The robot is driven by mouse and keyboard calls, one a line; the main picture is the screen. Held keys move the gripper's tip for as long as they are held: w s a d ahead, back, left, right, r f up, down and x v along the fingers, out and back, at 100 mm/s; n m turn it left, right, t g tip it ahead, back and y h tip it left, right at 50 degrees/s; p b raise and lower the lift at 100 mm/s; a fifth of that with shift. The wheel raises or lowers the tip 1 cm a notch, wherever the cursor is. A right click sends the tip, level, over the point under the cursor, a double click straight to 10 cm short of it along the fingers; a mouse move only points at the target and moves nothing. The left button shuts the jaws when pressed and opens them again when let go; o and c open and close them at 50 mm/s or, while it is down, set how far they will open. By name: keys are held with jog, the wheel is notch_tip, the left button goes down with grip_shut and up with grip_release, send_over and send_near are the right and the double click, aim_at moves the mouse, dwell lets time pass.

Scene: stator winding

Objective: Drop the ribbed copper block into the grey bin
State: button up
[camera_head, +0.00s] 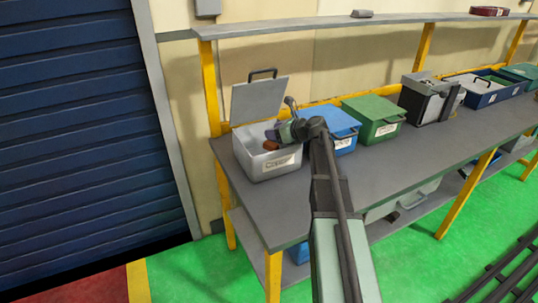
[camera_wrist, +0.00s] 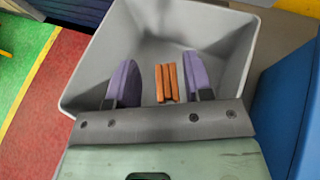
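The ribbed copper block (camera_wrist: 167,83) shows between my gripper's two purple fingers in the wrist view. A clear gap separates it from the left finger, and it lies close to the right one. My gripper (camera_wrist: 160,80) is open, inside the mouth of the grey bin (camera_wrist: 250,45). In the head view the grey bin (camera_head: 275,168) stands at the left end of the bench with its lid up. My gripper (camera_head: 273,134) reaches into it from the right, with the copper block (camera_head: 270,145) just below. I cannot tell whether the block touches the bin floor.
A blue bin (camera_head: 343,124) with its lid shut stands right beside the grey bin. A green bin (camera_head: 373,118) and a grey-black case (camera_head: 430,98) follow along the bench. The raised grey lid (camera_head: 260,99) stands behind my gripper. The front bench strip is clear.

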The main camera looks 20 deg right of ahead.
jog(key=shift+o, duration=1)
jog(key=p+v, duration=0.4)
jog(key=v, duration=0.6)
jog(key=shift+s+d+r, duration=0.15)
jog(key=shift+s+r, duration=0.05)
jog(key=shift+s, duration=0.1)
